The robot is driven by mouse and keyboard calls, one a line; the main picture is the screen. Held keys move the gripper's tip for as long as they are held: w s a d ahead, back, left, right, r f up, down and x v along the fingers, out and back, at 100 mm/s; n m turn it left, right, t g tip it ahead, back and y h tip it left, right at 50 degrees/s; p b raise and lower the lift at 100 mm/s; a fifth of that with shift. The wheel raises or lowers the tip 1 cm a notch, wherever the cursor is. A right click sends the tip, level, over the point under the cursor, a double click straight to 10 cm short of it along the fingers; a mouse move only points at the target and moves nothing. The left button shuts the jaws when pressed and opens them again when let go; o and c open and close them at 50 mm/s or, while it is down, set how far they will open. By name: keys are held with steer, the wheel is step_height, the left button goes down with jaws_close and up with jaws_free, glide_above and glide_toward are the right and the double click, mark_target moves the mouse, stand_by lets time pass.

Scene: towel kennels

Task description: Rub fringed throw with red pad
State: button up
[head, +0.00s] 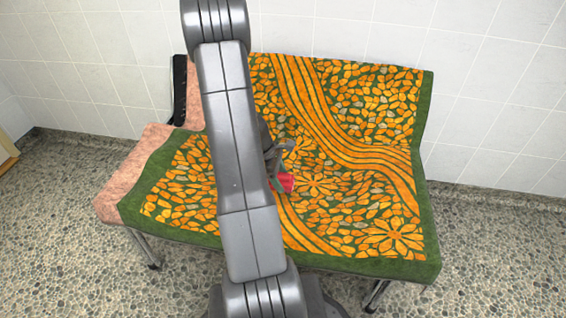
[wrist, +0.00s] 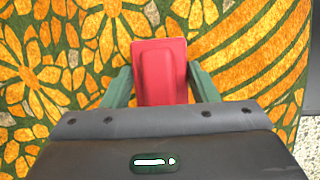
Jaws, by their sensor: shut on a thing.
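The throw (head: 350,175) is green with orange petal shapes, flowers and wavy stripes, and it lies draped over the seat and back of a pink bench. Its pattern also fills most of the wrist view (wrist: 245,45). I cannot make out a fringe. The red pad (head: 286,183) is over the middle of the seat. In the wrist view the red pad (wrist: 160,75) sits between the two green fingers of my gripper (wrist: 161,84), which is shut on it. I cannot tell whether the pad touches the cloth. My arm hides part of the throw in the head view.
The pink bench (head: 140,165) shows bare at its left end and stands on metal legs. A dark upright part (head: 179,90) is at its back left. A white tiled wall (head: 500,90) is behind. The pebbled floor (head: 60,240) is clear on both sides.

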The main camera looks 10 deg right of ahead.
steer(key=shift+r+p, duration=1.75)
steer(key=shift+r, duration=0.7)
